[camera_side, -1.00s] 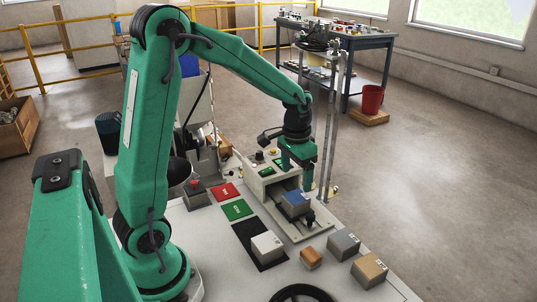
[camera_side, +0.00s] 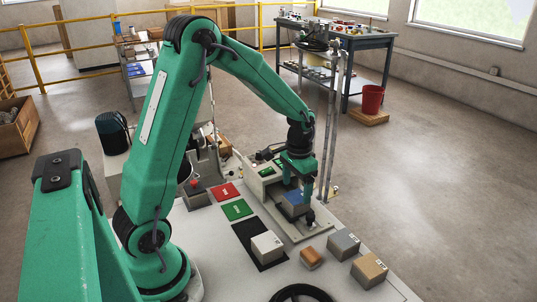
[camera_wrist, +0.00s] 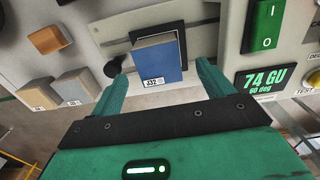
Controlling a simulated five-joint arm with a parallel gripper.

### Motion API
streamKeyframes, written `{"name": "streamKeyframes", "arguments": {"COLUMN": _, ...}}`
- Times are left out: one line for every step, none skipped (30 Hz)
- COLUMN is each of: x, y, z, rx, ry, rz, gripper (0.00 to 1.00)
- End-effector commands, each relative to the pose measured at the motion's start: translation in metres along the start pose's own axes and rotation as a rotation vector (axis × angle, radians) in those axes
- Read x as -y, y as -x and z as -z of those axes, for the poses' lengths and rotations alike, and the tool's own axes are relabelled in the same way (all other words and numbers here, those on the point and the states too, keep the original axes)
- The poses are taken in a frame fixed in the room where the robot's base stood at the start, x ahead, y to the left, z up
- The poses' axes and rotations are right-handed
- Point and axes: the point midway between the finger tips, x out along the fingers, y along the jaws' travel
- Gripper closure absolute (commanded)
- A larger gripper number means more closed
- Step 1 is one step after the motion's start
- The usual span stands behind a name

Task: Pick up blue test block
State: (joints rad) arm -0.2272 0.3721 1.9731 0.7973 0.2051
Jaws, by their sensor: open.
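The blue test block (camera_side: 293,204) sits on the dark pad of the tester, in front of its housing. In the wrist view the blue block (camera_wrist: 158,61) shows its blue top and a white label reading J32. My gripper (camera_side: 297,194) is at the block, pointing down. In the wrist view my gripper (camera_wrist: 161,75) is open, with one green finger on each side of the block's near end. A gap shows between the fingers and the block. In the side view the gripper hides part of the block.
The tester housing (camera_side: 264,178) stands close beside the gripper. A white block (camera_side: 267,246) lies on a black mat (camera_side: 247,240). An orange block (camera_side: 311,258), a grey block (camera_side: 343,243) and a tan block (camera_side: 369,270) stand toward the front right.

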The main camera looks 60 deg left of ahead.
Motion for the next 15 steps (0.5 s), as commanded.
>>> {"name": "streamKeyframes", "arguments": {"x": 0.0, "y": 0.0, "z": 0.0, "rx": 0.0, "ry": 0.0, "rz": 0.0, "gripper": 0.2}}
{"name": "streamKeyframes", "arguments": {"x": 0.0, "y": -0.001, "z": 0.0, "rx": 0.0, "ry": 0.0, "rz": 0.0, "gripper": 0.2}}
{"name": "streamKeyframes", "arguments": {"x": 0.0, "y": -0.002, "z": 0.0, "rx": 0.0, "ry": 0.0, "rz": 0.0, "gripper": 0.2}}
{"name": "streamKeyframes", "arguments": {"x": 0.0, "y": -0.003, "z": 0.0, "rx": 0.001, "ry": 0.0, "rz": 0.0, "gripper": 0.2}}
{"name": "streamKeyframes", "arguments": {"x": 0.0, "y": -0.005, "z": 0.0, "rx": 0.001, "ry": 0.0, "rz": 0.0, "gripper": 0.2}}
{"name": "streamKeyframes", "arguments": {"x": -0.001, "y": -0.007, "z": 0.0, "rx": 0.0, "ry": 0.0, "rz": 0.0, "gripper": 0.2}}
{"name": "streamKeyframes", "arguments": {"x": -0.001, "y": -0.01, "z": 0.0, "rx": 0.001, "ry": 0.0, "rz": 0.0, "gripper": 0.2}}
{"name": "streamKeyframes", "arguments": {"x": -0.001, "y": -0.013, "z": 0.0, "rx": 0.001, "ry": 0.0, "rz": 0.0, "gripper": 0.2}}
{"name": "streamKeyframes", "arguments": {"x": -0.001, "y": -0.017, "z": 0.0, "rx": 0.002, "ry": -0.001, "rz": 0.0, "gripper": 0.2}}
{"name": "streamKeyframes", "arguments": {"x": -0.002, "y": -0.021, "z": 0.0, "rx": 0.002, "ry": -0.001, "rz": 0.0, "gripper": 0.2}}
{"name": "streamKeyframes", "arguments": {"x": -0.002, "y": -0.025, "z": 0.0, "rx": 0.003, "ry": -0.001, "rz": -0.001, "gripper": 0.2}}
{"name": "streamKeyframes", "arguments": {"x": -0.002, "y": -0.029, "z": 0.0, "rx": 0.003, "ry": -0.001, "rz": -0.001, "gripper": 0.2}}
{"name": "streamKeyframes", "arguments": {"x": -0.002, "y": -0.033, "z": 0.0, "rx": 0.002, "ry": -0.001, "rz": 0.0, "gripper": 0.2}}
{"name": "streamKeyframes", "arguments": {"x": -0.002, "y": -0.037, "z": 0.0, "rx": 0.003, "ry": -0.001, "rz": -0.001, "gripper": 0.2}}
{"name": "streamKeyframes", "arguments": {"x": -0.002, "y": -0.041, "z": 0.0, "rx": 0.003, "ry": 0.0, "rz": -0.001, "gripper": 0.2}}
